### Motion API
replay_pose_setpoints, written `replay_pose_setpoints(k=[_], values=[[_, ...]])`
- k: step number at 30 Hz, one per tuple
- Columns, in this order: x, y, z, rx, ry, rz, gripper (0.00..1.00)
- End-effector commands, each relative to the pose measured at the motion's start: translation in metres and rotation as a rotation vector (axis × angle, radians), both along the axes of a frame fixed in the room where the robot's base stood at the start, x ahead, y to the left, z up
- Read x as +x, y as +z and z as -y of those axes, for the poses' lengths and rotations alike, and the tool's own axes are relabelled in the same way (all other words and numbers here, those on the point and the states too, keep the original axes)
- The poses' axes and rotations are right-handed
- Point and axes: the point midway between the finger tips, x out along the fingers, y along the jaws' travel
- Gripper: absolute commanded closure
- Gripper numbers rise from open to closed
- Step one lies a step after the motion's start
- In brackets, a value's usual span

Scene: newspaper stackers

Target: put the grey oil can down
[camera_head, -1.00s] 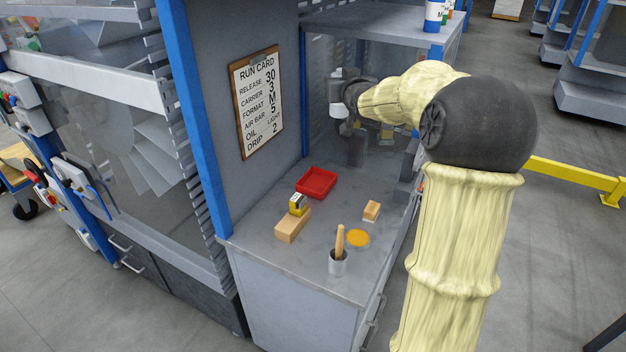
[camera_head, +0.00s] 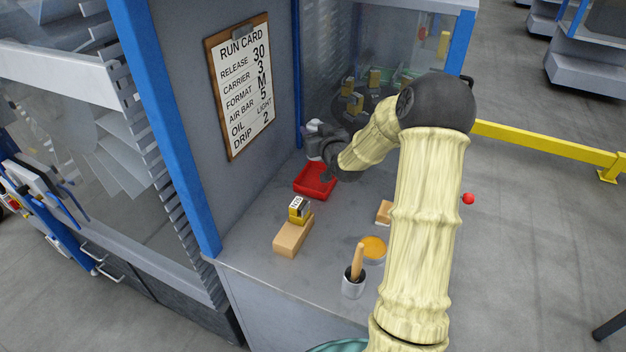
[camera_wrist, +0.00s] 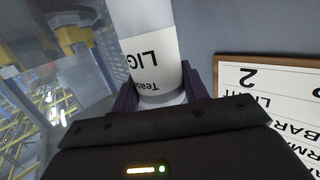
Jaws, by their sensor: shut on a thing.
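My gripper (camera_head: 326,152) is low over the bench, just behind the red tray (camera_head: 330,193), partly hidden by its own wrist. In the wrist view my gripper (camera_wrist: 160,92) is shut on the grey oil can (camera_wrist: 150,22), with a dark finger on each side of it. The can has a white label with letters reading "LIG", upside down in this view. In the head view only a small pale part of the can (camera_head: 313,147) shows beside the gripper. I cannot tell whether its base touches anything.
A wooden block (camera_head: 292,238) with a yellow device on it, a pot with a wooden handle (camera_head: 353,287), an orange disc (camera_head: 373,247) and a small block (camera_head: 384,212) stand on the bench. The run card (camera_head: 240,85) hangs on the left panel. Bare bench (camera_head: 335,225) lies in front of the tray.

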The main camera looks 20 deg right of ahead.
Motion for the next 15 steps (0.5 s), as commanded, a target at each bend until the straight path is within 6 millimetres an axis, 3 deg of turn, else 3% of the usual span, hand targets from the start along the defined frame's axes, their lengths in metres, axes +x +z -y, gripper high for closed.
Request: replay_pose_setpoints(k=[7, 15], values=[[-0.001, -0.004, 0.005, 0.001, -0.008, -0.002, 0.79], [0.000, -0.045, 0.001, 0.004, -0.002, -0.004, 0.79]])
